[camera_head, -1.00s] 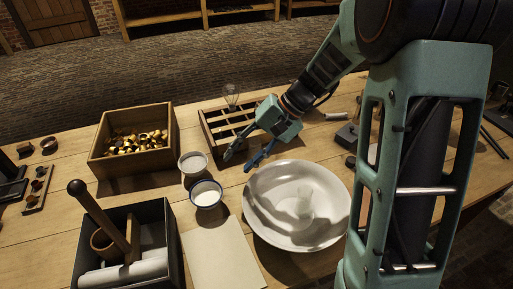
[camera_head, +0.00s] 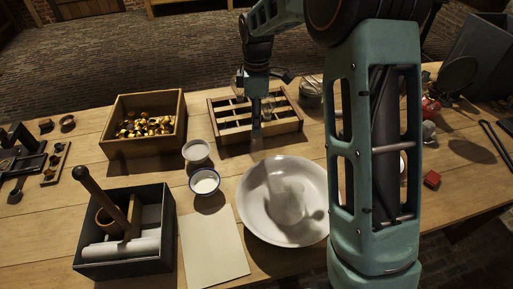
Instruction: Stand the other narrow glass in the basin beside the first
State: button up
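The wide white basin (camera_head: 262,226) stands on the table at the centre right. A pale, see-through glass (camera_head: 289,197) stands inside it, its outline faint against the white. My gripper (camera_head: 257,118) points down over the front of the wooden rack, left of and behind the basin. Its fingers look closed around another narrow glass (camera_head: 256,138), a faint see-through shape hanging below the fingertips. The glass is in front of the rack, and its lower end is hard to make out. The wooden rack (camera_head: 285,127) has several compartments, partly hidden by my gripper.
Two small bowls (camera_head: 205,182) stand left of the basin, beside a pale sheet (camera_head: 213,252). A box of brass pieces (camera_head: 145,148) and a dark box with a wooden tool (camera_head: 125,264) are further left. My arm hides the table right of the basin.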

aim_at(256, 143)
jog(key=shift+s+f, duration=0.1)
jog(key=shift+f, duration=3)
grip_shut()
